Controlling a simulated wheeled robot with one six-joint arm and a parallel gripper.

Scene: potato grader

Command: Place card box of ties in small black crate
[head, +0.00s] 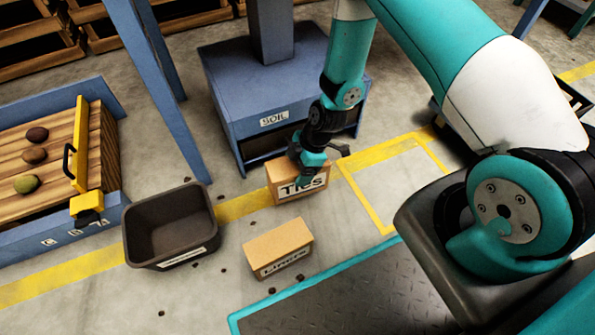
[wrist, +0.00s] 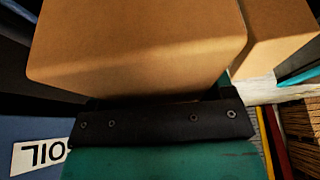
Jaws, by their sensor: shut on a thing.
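The same box fills the top of the wrist view (wrist: 140,45), close against the black finger pad. I cannot tell whether the box touches the floor. The small black crate (head: 134,236) stands on the floor to the left, open at the top, and looks empty. It has a white label on its front.
A second card box (head: 276,240) lies on the floor between the crate and my base. The blue SOIL bin (head: 225,85) stands behind my gripper. A blue post (head: 160,100) rises behind the crate. A wooden grader table (head: 50,165) with several potatoes stands left.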

